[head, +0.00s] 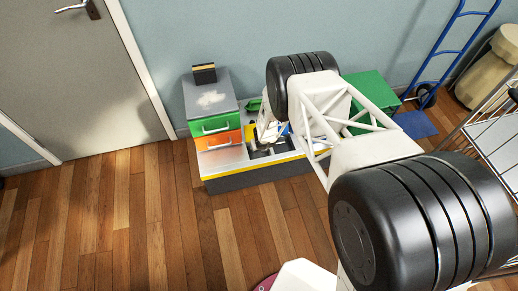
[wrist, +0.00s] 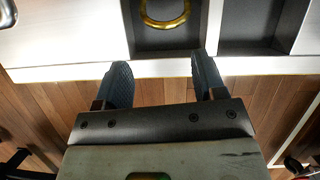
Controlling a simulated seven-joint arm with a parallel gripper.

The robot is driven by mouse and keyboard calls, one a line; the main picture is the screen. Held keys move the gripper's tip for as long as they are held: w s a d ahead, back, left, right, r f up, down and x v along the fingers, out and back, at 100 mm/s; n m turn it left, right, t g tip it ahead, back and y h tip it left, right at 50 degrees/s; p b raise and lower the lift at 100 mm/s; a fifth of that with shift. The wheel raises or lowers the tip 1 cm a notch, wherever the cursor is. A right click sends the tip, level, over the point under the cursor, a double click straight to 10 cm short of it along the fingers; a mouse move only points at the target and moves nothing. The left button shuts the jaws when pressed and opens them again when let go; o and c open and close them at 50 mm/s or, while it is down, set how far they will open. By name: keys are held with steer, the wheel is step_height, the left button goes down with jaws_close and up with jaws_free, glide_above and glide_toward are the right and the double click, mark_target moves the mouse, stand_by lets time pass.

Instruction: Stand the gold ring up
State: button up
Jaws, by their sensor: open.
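The gold ring (wrist: 165,25) shows at the top of the wrist view, partly cut off by the frame edge. It looks as if it lies flat in a dark recessed compartment (wrist: 150,42) of the pale bench top. My gripper (wrist: 160,72) is open and empty, with its two dark fingers apart. In the wrist view the fingertips are below the ring, near the bench's front edge, and do not touch it. In the head view my arm reaches over the bench, and I cannot make out the ring there.
A second dark compartment (wrist: 247,22) lies right of the ring's one. In the head view, a drawer unit with a green drawer (head: 214,124) and an orange drawer (head: 219,140) stands at the bench's left. A green box (head: 372,92) is at the right. Wooden floor (head: 110,215) is clear in front.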

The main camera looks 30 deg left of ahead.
steer(key=shift+w+d+r+m, duration=0.1)
steer(key=shift+w+d+m, duration=0.1)
steer(key=shift+m, duration=0.4)
steer(key=shift+f, duration=0.25)
steer(key=shift+x, duration=3.65)
steer(key=shift+w, duration=0.2)
jaws_close()
